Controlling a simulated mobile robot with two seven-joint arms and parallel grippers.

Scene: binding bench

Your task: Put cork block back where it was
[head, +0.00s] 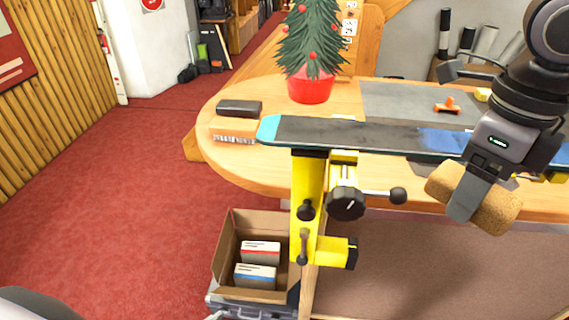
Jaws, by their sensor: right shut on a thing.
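The tan cork block (498,208) is at the right of the head view, in front of the bench edge and the board. My right gripper (468,198) is shut on it. One grey finger crosses the block's near face; the other is hidden. The block is tilted and appears clear of the bench top. A long dark board (350,132) with a light blue tip lies across the yellow clamp (308,190) at the bench's front edge. My left gripper is not in view.
The wooden bench (235,105) carries a small tree in a red pot (310,88), a dark case (239,108), a brush (233,131), a grey mat (400,100) and an orange tool (447,106). An open carton (226,262) with two small boxes stands below. Red floor at left is clear.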

